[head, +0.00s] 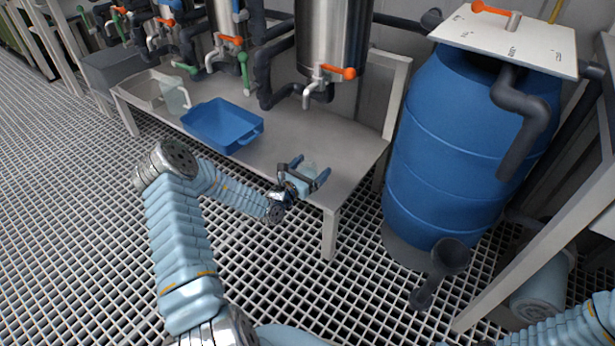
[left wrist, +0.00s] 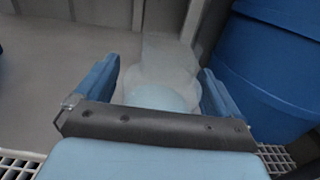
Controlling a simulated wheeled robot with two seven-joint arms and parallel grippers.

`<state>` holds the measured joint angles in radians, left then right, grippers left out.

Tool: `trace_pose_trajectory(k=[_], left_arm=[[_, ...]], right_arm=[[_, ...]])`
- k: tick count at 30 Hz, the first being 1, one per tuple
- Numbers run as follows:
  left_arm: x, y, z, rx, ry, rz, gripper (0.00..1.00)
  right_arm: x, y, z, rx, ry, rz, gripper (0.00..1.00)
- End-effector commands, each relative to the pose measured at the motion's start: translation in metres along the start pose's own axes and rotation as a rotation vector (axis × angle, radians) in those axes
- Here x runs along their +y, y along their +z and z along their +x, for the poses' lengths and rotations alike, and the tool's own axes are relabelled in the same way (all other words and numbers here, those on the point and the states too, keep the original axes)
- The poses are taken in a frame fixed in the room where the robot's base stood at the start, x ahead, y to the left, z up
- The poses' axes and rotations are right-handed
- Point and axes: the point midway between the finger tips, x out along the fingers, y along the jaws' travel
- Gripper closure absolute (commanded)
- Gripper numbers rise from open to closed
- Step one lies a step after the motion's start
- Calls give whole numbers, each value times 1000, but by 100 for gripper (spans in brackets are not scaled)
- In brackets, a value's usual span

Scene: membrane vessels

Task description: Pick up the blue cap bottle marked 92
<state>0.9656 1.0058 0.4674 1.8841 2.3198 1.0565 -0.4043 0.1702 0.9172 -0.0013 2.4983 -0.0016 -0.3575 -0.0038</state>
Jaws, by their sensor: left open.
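A translucent whitish bottle (head: 307,171) stands near the front right corner of the grey bench (head: 345,150). In the left wrist view the bottle (left wrist: 160,85) shows as a pale, see-through shape with a light blue round part. My left gripper (head: 309,180) is open, with its two blue fingers on either side of the bottle. In the left wrist view the gripper (left wrist: 160,88) shows gaps between the fingers and the bottle. No number or marking can be read on the bottle. My right gripper is not in view.
A blue tray (head: 222,124) and a clear jug (head: 173,95) are further left on the bench. A steel vessel (head: 335,40) with an orange-handled tap hangs above. A large blue barrel (head: 440,150) stands to the right, with a dark scoop (head: 440,270) before it.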

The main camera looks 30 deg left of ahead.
Motion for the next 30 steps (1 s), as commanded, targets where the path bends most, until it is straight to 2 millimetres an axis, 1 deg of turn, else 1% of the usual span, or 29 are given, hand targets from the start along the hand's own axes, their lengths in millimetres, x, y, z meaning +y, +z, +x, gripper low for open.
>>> trace_pose_trajectory(k=[1,12,13,14,15,20,23,26,30], left_arm=[[0,0,0,0,0,0,5],[0,0,0,0,0,1,62],[0,0,-1,0,0,1,67],[0,0,0,-1,0,1,68],[0,0,0,-1,0,1,74],[0,1,0,-1,0,1,74],[0,5,0,-2,0,2,75],[0,14,0,-3,-1,3,75],[0,38,-1,-3,-1,4,75]], right_arm=[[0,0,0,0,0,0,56],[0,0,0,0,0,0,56],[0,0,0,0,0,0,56],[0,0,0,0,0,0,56],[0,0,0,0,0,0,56],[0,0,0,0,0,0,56],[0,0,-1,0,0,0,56],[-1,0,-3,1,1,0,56],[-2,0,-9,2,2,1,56]])
